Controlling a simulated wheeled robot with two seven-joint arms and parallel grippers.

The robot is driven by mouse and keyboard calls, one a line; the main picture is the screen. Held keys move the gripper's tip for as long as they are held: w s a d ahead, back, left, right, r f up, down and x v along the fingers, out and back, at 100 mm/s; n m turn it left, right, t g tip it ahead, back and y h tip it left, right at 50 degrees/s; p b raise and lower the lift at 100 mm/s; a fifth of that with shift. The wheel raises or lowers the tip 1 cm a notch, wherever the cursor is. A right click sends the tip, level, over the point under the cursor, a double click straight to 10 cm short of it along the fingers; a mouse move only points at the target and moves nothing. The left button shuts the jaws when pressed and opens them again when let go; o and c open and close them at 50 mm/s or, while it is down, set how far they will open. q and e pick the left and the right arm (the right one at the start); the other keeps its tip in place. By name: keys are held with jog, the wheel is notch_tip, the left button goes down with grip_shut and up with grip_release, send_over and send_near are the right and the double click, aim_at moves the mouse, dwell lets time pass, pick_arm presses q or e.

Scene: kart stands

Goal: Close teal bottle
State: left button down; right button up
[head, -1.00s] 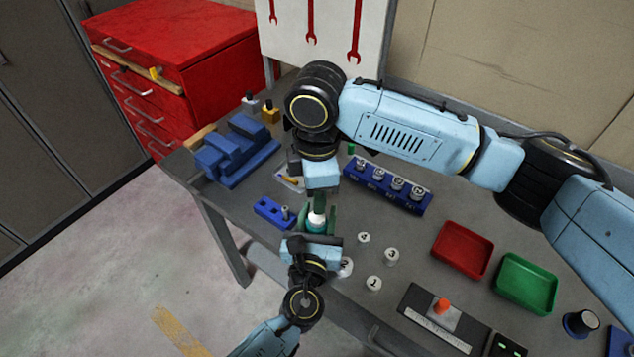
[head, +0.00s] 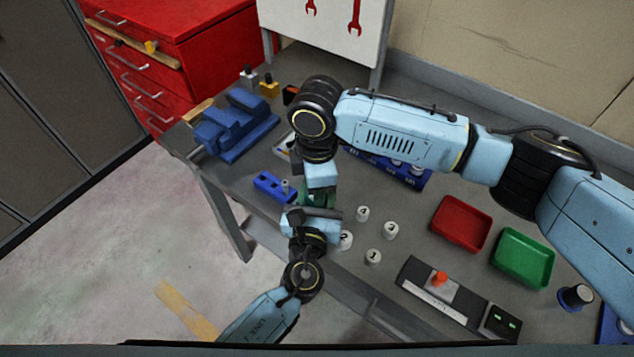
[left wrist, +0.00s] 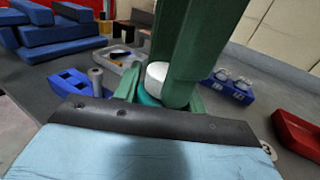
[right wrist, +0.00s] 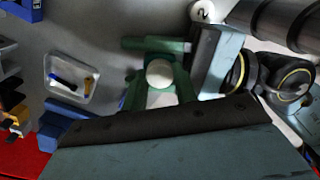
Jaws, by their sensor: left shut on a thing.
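The teal bottle (left wrist: 148,99) stands between the green fingers of my left gripper (left wrist: 160,98), which is shut on it; only a small strip of teal shows. A white cap (left wrist: 157,75) is at its top, and it also shows in the right wrist view (right wrist: 160,73). My right gripper (right wrist: 161,78) points down from above, with its green fingers on either side of the cap. I cannot tell whether they press on it. In the head view the grippers meet (head: 319,199) and hide the bottle and cap.
A blue vise (head: 235,130) and a small blue block (head: 272,186) are left of the grippers. White numbered pieces (head: 373,257) stand close on the right. A red tray (head: 462,222) and a green tray (head: 523,257) lie farther right. The bench front edge runs below my left gripper.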

jog(key=shift+c, duration=1.2)
jog(key=shift+m, duration=0.9)
jog(key=o, duration=1.1)
jog(key=shift+o, duration=0.2)
notch_tip(320, 180, up, 12)
